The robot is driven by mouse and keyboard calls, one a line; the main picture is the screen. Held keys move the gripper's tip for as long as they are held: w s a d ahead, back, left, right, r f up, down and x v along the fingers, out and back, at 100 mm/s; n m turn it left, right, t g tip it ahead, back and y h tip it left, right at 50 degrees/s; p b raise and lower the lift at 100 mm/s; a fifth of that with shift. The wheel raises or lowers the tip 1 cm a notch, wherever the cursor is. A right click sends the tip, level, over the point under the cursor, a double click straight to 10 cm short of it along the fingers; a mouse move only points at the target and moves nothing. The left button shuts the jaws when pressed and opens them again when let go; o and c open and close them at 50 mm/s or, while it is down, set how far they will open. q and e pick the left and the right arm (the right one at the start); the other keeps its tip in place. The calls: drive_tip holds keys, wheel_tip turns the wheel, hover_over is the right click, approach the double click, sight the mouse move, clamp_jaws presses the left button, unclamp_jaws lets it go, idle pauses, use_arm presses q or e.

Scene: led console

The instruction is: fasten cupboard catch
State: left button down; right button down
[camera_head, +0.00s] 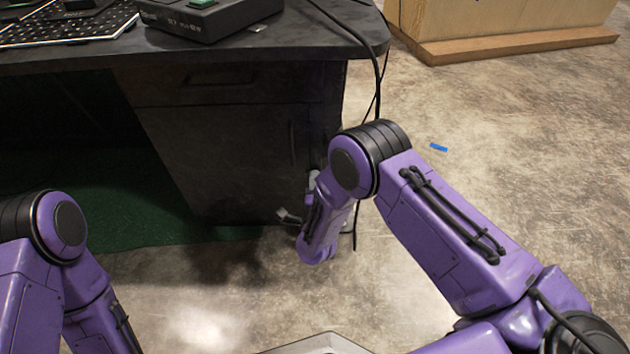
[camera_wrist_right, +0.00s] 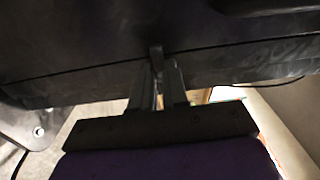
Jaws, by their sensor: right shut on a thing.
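The dark cupboard (camera_head: 235,150) stands under the desk top, and its door front looks closed. A slim vertical handle (camera_head: 292,142) shows on the door's right part. In the right wrist view my right gripper (camera_wrist_right: 160,66) reaches up to the dark cupboard surface. Its fingers are shut on a small dark upright piece, which looks like the catch (camera_wrist_right: 156,52); its exact shape is hard to make out. My left gripper is out of view.
The desk top (camera_head: 100,55) overhangs the cupboard and carries a black box (camera_head: 205,18) and a keyboard-like panel (camera_head: 70,28). A cable (camera_head: 378,65) hangs at the desk's right corner. A wooden box (camera_head: 500,25) stands at the back right. Open floor lies to the right.

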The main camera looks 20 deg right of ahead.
drive_tip(key=shift+s+f, duration=0.1)
drive_tip(key=c, duration=1.1)
unclamp_jaws()
drive_tip(key=shift+c, duration=0.2)
drive_tip(key=p+v, duration=0.2)
drive_tip(key=v, duration=0.8)
drive_tip(key=shift+s+p, duration=0.25)
drive_tip(key=shift+p, duration=0.15)
